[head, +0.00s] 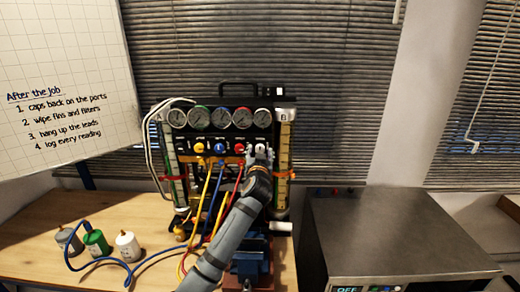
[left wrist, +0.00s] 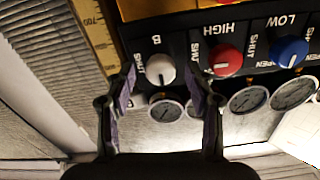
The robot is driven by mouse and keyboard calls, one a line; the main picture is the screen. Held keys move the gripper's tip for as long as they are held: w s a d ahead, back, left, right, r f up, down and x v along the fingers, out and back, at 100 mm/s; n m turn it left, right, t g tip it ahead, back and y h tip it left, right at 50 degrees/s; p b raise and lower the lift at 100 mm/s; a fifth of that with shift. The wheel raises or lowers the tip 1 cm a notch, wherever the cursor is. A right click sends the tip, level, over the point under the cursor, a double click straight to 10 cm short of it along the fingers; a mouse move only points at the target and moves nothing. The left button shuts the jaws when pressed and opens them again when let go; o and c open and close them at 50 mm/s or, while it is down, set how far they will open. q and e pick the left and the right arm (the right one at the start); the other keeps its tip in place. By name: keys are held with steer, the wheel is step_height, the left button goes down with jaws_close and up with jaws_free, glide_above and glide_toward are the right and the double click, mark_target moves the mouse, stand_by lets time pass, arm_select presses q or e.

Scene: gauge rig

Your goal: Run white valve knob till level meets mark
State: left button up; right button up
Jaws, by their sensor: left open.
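The white valve knob (head: 261,148) is at the right end of the knob row on the black gauge rig (head: 219,99). In the left wrist view the white knob (left wrist: 160,69) shows beside the letter B. My left gripper (head: 259,157) is at this knob. Its open fingers (left wrist: 160,78) stand either side of it, with gaps showing. The tall column B (head: 284,148) has a yellow scale and an orange-red band (head: 285,175); its scale also shows in the left wrist view (left wrist: 97,38). The liquid level is too small to tell. My right gripper is not seen.
Red (left wrist: 226,61) and blue (left wrist: 290,51) knobs sit beside the white one, with round gauges (left wrist: 249,99) close to the fingers. Yellow, blue and red hoses (head: 208,195) hang in front. Several small canisters (head: 96,242) stand left; a metal box (head: 390,235) stands right.

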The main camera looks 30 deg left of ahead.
arm_select(q)
steer(key=shift+a, duration=0.1)
steer(key=shift+w, duration=0.1)
jaws_close()
stand_by(0.4)
steer(key=m+p, duration=0.1)
steer(key=m, duration=0.3)
steer(key=shift+r, duration=0.1)
steer(key=m+p, duration=0.2)
steer(key=m, duration=0.2)
steer(key=shift+m+p, duration=0.3)
steer(key=shift+p, duration=0.05)
steer(key=m+p, duration=0.3)
steer(key=m, duration=0.2)
steer(key=shift+m+p, duration=1.15)
steer(key=shift+m, duration=0.95)
steer(key=shift+f, duration=0.2)
